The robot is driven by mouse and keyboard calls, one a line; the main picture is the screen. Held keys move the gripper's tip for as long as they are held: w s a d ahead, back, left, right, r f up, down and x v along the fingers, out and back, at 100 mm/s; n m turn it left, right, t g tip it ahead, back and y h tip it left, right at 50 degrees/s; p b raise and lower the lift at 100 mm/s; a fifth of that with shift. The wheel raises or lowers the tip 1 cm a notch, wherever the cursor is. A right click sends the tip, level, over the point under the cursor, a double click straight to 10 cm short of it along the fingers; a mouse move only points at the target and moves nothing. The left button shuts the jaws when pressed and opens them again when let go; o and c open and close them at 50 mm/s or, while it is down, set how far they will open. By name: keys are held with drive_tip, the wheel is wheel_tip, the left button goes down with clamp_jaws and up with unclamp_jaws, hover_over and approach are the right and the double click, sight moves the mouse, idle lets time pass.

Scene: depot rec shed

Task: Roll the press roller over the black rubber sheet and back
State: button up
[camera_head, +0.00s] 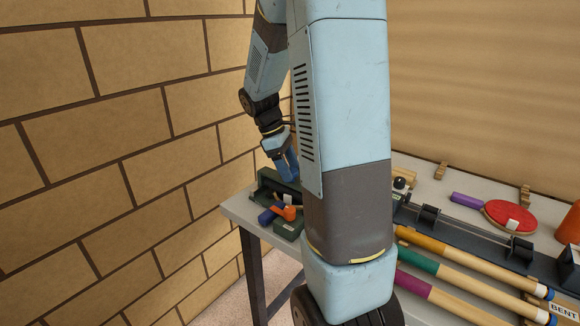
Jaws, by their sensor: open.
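My gripper (287,166) is at the far left part of the bench, pointing down, open, with nothing seen between its fingers. Just below it in the picture lies a small tool with a blue cylinder and an orange part (286,212); I cannot tell for sure whether this is the press roller. It lies by a dark green block-like fixture (288,229). I cannot pick out the black rubber sheet; my arm hides the middle of the bench.
The grey bench (438,185) stands by a block wall (120,130). On its right are a red paddle (507,214) with a purple handle, a rod on dark supports (429,216), several cue-like sticks (470,275) and an orange object (570,225). Bare bench shows at the back.

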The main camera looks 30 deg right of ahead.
clamp_jaws()
idle(0.8)
